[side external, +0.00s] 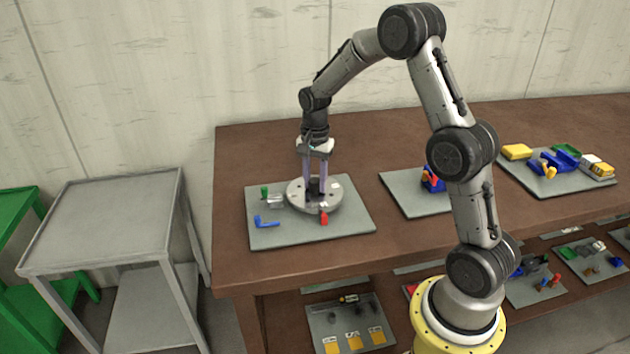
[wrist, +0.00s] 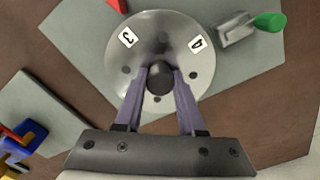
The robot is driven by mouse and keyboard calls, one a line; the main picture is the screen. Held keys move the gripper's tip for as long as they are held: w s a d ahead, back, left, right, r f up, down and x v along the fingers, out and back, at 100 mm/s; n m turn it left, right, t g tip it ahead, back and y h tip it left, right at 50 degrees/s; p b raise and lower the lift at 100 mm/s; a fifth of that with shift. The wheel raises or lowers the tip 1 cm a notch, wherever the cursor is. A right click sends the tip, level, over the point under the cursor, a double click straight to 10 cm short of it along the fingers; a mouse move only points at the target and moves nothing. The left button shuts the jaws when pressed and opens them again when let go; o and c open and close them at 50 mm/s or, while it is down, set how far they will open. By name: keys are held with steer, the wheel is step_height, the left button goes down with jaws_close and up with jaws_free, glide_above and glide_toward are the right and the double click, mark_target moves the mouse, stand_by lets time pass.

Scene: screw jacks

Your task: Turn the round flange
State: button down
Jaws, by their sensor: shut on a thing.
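The round flange (side external: 329,202) is a grey metal disc lying on a grey board at the left of the table. In the wrist view the flange (wrist: 150,35) shows white labels marked 3 and 4, several dark holes and a dark round knob (wrist: 160,78) at its centre. My gripper (side external: 315,180) points down over the middle of the flange. In the wrist view its two purple fingers (wrist: 160,85) are shut on the central knob, one on each side. The lower part of the knob between the fingers is partly hidden.
On the same board (side external: 285,238) are a red piece (side external: 324,218), a blue L-shaped piece (side external: 266,222) and a grey block (side external: 275,201) with a green handle (side external: 264,192), all close around the flange. Other boards with coloured parts lie to the right. The board's front right is clear.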

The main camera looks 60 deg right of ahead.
mark_target(315, 180)
steer(key=n, duration=0.8)
steer(key=shift+r, duration=0.1)
steer(key=n, duration=0.4)
steer(key=shift+n, duration=1.9)
steer(key=c, duration=0.5)
jaws_free()
step_height(315, 180, up, 14)
